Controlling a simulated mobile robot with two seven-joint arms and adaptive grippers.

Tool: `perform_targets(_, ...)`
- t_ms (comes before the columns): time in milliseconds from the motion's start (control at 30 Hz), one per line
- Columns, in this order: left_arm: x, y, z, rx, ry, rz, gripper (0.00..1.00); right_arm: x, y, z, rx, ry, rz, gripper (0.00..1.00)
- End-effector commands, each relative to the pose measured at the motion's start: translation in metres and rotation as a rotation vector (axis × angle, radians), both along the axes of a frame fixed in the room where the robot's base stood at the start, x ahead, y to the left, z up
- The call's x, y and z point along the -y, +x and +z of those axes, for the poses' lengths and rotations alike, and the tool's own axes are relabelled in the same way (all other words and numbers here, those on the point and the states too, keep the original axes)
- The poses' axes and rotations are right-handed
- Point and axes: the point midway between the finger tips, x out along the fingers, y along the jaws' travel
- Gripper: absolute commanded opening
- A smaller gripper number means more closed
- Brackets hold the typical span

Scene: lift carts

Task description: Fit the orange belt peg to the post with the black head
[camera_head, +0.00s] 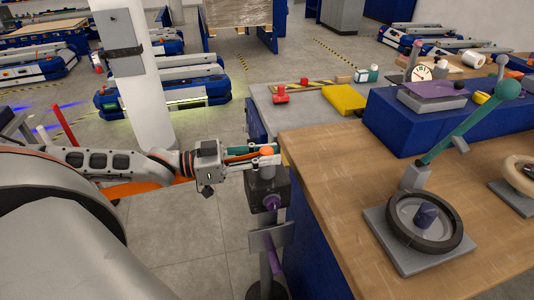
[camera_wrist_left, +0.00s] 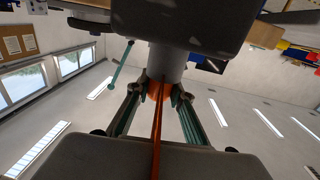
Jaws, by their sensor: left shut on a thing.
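My left gripper (camera_head: 266,155) is shut on the orange belt peg (camera_head: 267,152), which shows between its fingertips. The wrist view also shows the orange peg (camera_wrist_left: 158,88) between the fingers, with the orange belt (camera_wrist_left: 157,130) running back from it. The post with the black head (camera_head: 281,190) stands beside the workbench, just below the gripper. In the wrist view the dark head (camera_wrist_left: 180,20) and a grey cylinder (camera_wrist_left: 168,62) lie right by the peg. The fingers hide whether the peg is in the cylinder or only against it. My right gripper is not in view.
The wooden workbench (camera_head: 330,165) is close to the right of the gripper. It bears a grey plate with a black ring (camera_head: 424,222) and a green lever (camera_head: 470,125). A grey table with a yellow block (camera_head: 344,99) is behind. A white column (camera_head: 137,90) stands beyond the arm.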

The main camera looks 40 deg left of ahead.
Motion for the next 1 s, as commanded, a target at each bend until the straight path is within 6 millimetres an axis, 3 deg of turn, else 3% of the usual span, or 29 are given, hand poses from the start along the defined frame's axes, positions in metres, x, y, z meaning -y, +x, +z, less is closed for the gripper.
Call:
perform_targets(167,0.0,-0.001,-0.003,-0.004,0.003,0.001,0.0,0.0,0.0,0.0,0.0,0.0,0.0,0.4)
perform_targets(200,0.0,-0.001,-0.003,-0.005,0.004,0.001,0.32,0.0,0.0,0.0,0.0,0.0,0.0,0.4)
perform_targets(233,0.0,-0.001,-0.003,-0.006,0.003,0.001,0.4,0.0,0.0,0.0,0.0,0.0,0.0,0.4)
perform_targets(267,0.0,-0.001,-0.003,-0.006,0.003,0.001,0.41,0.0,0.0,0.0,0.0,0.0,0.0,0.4)
perform_targets(1000,-0.011,-0.01,-0.004,-0.009,0.005,0.004,0.41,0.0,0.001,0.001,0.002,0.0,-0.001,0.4)
